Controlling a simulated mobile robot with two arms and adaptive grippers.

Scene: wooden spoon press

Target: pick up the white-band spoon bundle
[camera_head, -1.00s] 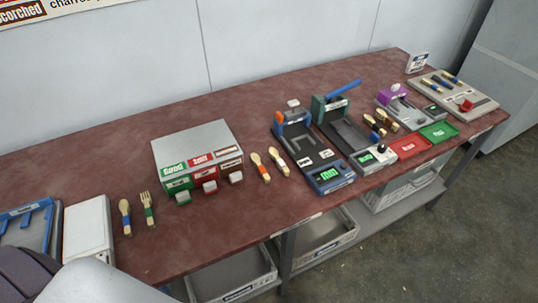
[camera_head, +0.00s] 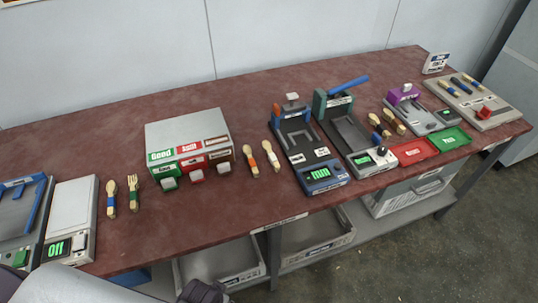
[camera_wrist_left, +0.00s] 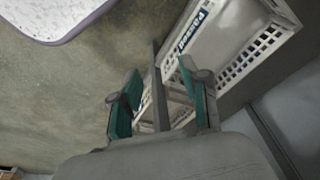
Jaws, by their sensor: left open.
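The white-band spoon bundle (camera_head: 271,157) lies on the red-brown table (camera_head: 120,120) in the head view, with a pale wooden bowl end and a white band around its handle. An orange-band spoon bundle (camera_head: 251,160) lies just left of it, apart. My left gripper (camera_wrist_left: 160,72) shows in the left wrist view with its two teal fingers apart and nothing between them. It is over the floor and a bin below the table, away from the bundle. My right gripper is not in view.
A grey box with labelled chutes (camera_head: 186,137) stands left of the bundles. A press with a green display (camera_head: 325,177) stands close on the right. Bins (camera_head: 220,262) sit on the lower shelf.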

